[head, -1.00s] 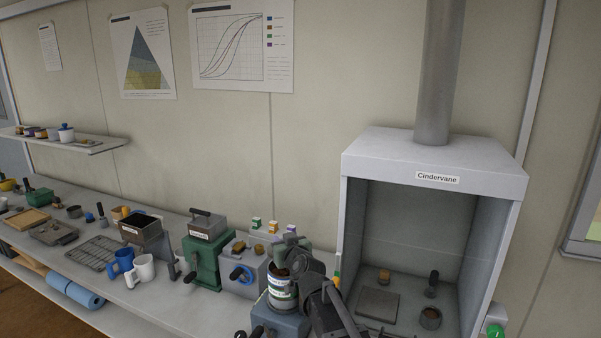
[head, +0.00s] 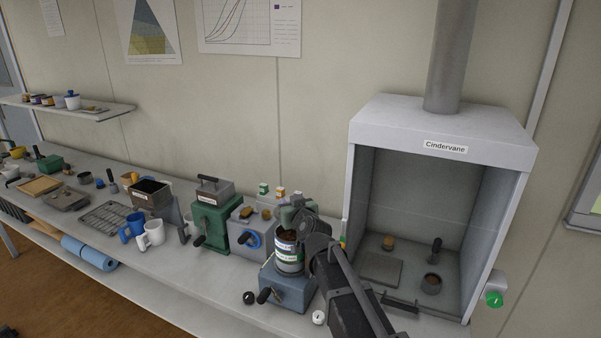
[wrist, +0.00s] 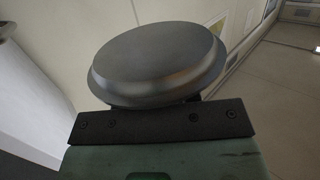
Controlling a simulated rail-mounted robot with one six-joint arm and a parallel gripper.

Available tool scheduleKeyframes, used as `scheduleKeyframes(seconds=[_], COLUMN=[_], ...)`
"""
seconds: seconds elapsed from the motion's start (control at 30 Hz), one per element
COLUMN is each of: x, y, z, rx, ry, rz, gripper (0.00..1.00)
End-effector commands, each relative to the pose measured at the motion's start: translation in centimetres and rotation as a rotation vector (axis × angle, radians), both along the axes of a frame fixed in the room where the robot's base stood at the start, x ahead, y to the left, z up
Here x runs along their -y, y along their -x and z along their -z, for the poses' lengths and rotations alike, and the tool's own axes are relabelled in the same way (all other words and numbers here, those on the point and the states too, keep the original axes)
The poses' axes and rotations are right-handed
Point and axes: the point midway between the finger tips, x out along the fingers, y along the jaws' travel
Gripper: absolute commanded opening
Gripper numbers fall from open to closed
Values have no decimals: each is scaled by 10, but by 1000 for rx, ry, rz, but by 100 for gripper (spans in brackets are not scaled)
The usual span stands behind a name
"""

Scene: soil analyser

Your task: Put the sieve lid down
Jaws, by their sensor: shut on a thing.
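The sieve lid (wrist: 158,62) is a round, dark grey metal disc with a stepped rim. In the wrist view it sits just beyond the dark bar of my gripper (wrist: 165,101), which is shut on it. In the head view my gripper (head: 292,214) is just above the sieve stack (head: 289,255), a short cylinder with white, green and blue bands on a blue-grey shaker base (head: 290,288). Brown soil shows at the stack's open top. The lid is hard to make out in the head view, so its gap to the stack cannot be told.
A grey machine with a blue knob (head: 247,238) and a green machine (head: 213,222) stand left of the shaker. A fume hood (head: 440,140) stands at right. Mugs (head: 151,234), a wire rack (head: 103,217) and trays fill the bench leftward. The bench front strip (head: 190,275) is clear.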

Motion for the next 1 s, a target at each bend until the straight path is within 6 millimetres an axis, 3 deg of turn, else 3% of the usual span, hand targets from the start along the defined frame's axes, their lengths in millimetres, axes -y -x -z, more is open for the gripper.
scheduleKeyframes(seconds=[0.03, 0.2, 0.3, 0.4, 0.77, 0.87, 1.0], x=[0, 0, 0, 0, 0, 0, 0], y=[0, 0, 0, 0, 0, 0, 0], z=[-25, -92, -125, -139, -127, -108, -60], rx=[0, 0, 0, 0, 0, 0, 0], ry=[0, 0, 0, 0, 0, 0, 0], rz=[0, 0, 0, 0, 0, 0, 0], gripper=[0, 0, 0, 0, 0, 0, 0])
